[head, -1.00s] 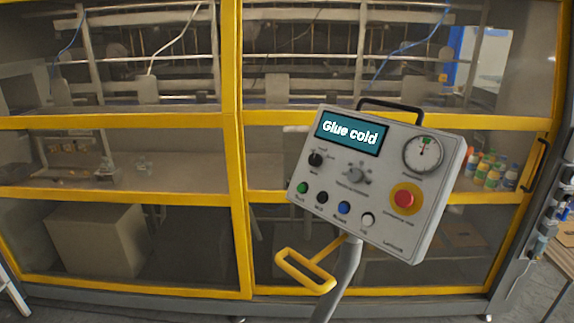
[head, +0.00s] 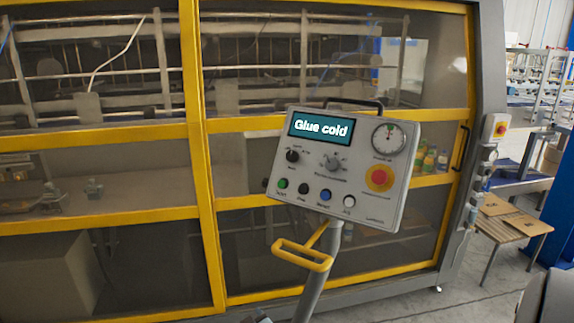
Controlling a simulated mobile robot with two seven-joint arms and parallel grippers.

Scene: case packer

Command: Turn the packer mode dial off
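The control panel (head: 382,211) is a light grey tilted box on a post in front of the packer. A small black dial (head: 292,156) sits at its left, below the display (head: 320,127), which reads "Glue cold". The labels around this dial are too small to read surely, and so is its pointer. A larger grey knob (head: 333,164) sits to its right. I cannot tell from the lettering which is the mode dial.
Green, black, blue and white buttons line the panel's lower edge, beside a red emergency button (head: 379,178) and a gauge (head: 388,138). A yellow handle (head: 303,256) juts from the post. The yellow-framed packer (head: 205,200) stands behind. Open floor and a wooden table (head: 508,222) lie right.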

